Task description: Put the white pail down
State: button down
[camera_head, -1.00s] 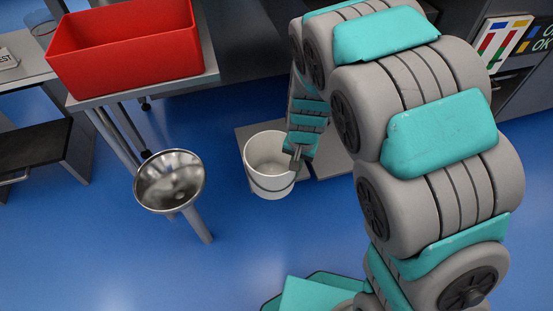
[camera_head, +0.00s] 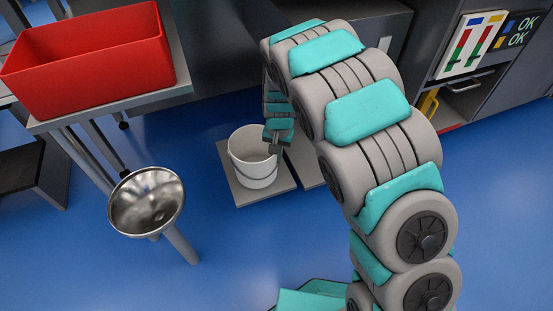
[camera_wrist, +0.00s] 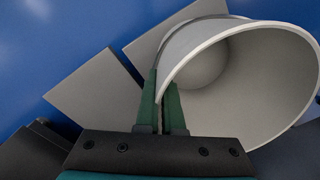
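The white pail (camera_head: 250,172) is upright in the head view, over a flat grey slab (camera_head: 240,198) on the blue floor. I cannot tell whether its base touches the slab. My gripper (camera_head: 274,150) is at the pail's right side, at the rim. In the wrist view, the pail (camera_wrist: 270,95) opens toward the camera and fills the right side. My gripper's green fingers (camera_wrist: 162,105) straddle its rim, one outside and one inside, and look closed on the wall. The pail's underside is hidden.
A second grey slab (camera_head: 304,163) lies right of the first, partly behind my arm. A steel bowl on a post (camera_head: 147,203) stands to the left. A red tub (camera_head: 90,65) sits on a grey table at upper left. Dark cabinets line the back right.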

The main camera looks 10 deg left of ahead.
jog(key=shift+w+a+f, duration=0.1)
jog(key=shift+w+f, duration=0.05)
jog(key=shift+w, duration=1)
jog(key=shift+f+b, duration=0.35)
jog(key=shift+f, duration=1.3)
jog(key=shift+s+f, duration=0.1)
jog(key=c, duration=1)
grip_release()
jog(key=shift+f, duration=0.1)
jog(key=shift+c, duration=0.2)
